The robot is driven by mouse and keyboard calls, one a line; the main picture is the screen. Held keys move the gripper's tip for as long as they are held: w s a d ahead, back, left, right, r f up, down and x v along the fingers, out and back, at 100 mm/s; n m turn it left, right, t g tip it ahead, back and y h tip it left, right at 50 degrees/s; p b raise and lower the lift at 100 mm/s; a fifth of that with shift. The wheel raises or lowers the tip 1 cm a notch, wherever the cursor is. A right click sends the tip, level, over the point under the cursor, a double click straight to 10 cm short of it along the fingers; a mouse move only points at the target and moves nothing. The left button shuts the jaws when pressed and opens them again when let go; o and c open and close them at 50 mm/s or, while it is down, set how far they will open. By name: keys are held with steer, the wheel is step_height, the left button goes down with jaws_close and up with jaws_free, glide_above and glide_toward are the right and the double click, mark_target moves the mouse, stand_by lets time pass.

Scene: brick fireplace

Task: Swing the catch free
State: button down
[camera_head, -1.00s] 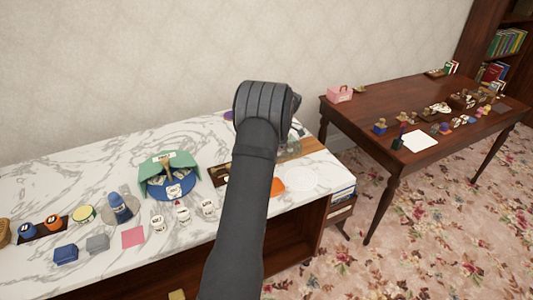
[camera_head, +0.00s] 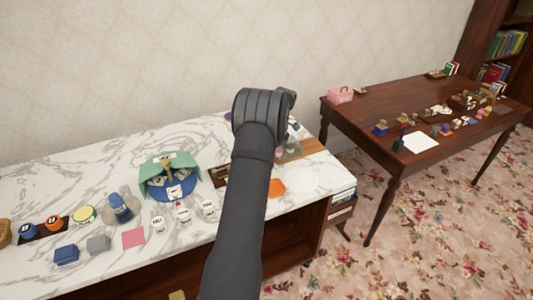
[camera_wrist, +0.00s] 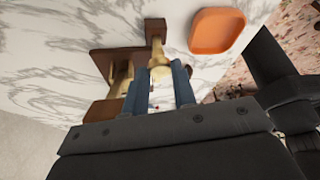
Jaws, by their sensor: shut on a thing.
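In the wrist view, a brown wooden board (camera_wrist: 104,58) lies on the marble top with brass-coloured parts (camera_wrist: 122,76) on it. A brass piece (camera_wrist: 159,62), probably the catch, runs between the two blue-grey fingers of my gripper (camera_wrist: 162,88), with a brown block (camera_wrist: 155,27) at its far end. My gripper is shut on this piece. Its near end is hard to make out between the fingers. In the head view, part of the board (camera_head: 220,174) shows left of my arm, which hides the fingers and the catch.
An orange dish (camera_wrist: 217,30) lies close to the gripper; it also shows in the head view (camera_head: 277,187). White cups (camera_head: 183,212) and a green-and-blue holder (camera_head: 170,178) stand left of my arm. A clear object (camera_head: 292,150) stands on the right. A dark wooden table (camera_head: 390,110) stands apart.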

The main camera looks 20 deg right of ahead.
steer(key=c, duration=1.2)
jaws_free()
